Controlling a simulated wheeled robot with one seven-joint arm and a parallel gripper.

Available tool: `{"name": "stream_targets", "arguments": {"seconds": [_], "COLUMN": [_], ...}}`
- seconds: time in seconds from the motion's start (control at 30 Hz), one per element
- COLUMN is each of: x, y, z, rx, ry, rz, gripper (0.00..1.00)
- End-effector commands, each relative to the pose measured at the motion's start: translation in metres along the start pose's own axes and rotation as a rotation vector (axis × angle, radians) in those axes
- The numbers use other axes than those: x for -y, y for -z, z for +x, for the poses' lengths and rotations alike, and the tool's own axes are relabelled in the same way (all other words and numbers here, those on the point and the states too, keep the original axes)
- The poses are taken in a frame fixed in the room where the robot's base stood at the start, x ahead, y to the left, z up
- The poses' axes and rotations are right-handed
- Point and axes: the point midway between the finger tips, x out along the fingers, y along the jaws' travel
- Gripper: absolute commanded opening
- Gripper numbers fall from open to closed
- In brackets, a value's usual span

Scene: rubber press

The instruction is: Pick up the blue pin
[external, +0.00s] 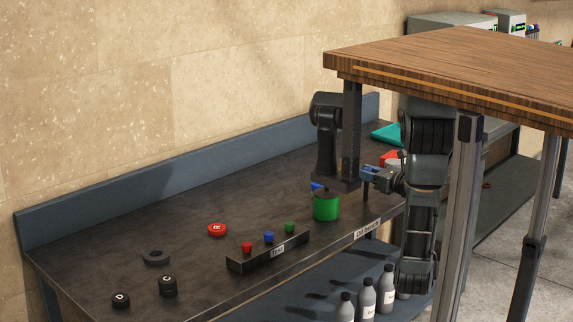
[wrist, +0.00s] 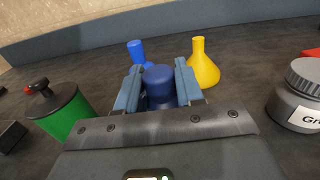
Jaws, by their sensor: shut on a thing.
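My gripper (wrist: 159,70) is shut on a dark blue, round-topped pin (wrist: 161,88), which sits between its two blue fingers. In the external view my gripper (external: 370,174) is at the bench's right part, just right of the green container (external: 326,207). A short dark shaft (external: 365,193) shows below the fingers there. The pin's lower end is hidden in the wrist view, so I cannot tell whether it touches the bench. A small blue peg (external: 269,237) stands in the black labelled rack (external: 290,247), between a red and a green one, well left of my gripper.
In the wrist view a blue funnel-like piece (wrist: 137,52) and a yellow funnel (wrist: 201,64) stand beyond my gripper. The green container (wrist: 62,110) is left and a grey labelled jar (wrist: 297,98) right. A wooden table (external: 460,65) partly blocks the external view.

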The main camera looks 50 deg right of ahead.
Motion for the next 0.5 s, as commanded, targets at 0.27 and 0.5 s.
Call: {"name": "stream_targets", "arguments": {"seconds": [0.27, 0.5], "x": [-0.0001, -0.0002], "y": [0.0008, 0.0002], "z": [-0.0001, 0.0], "rx": [-0.001, -0.001], "ry": [0.0, -0.001], "rz": [0.001, 0.001], "gripper": [0.01, 0.01]}}
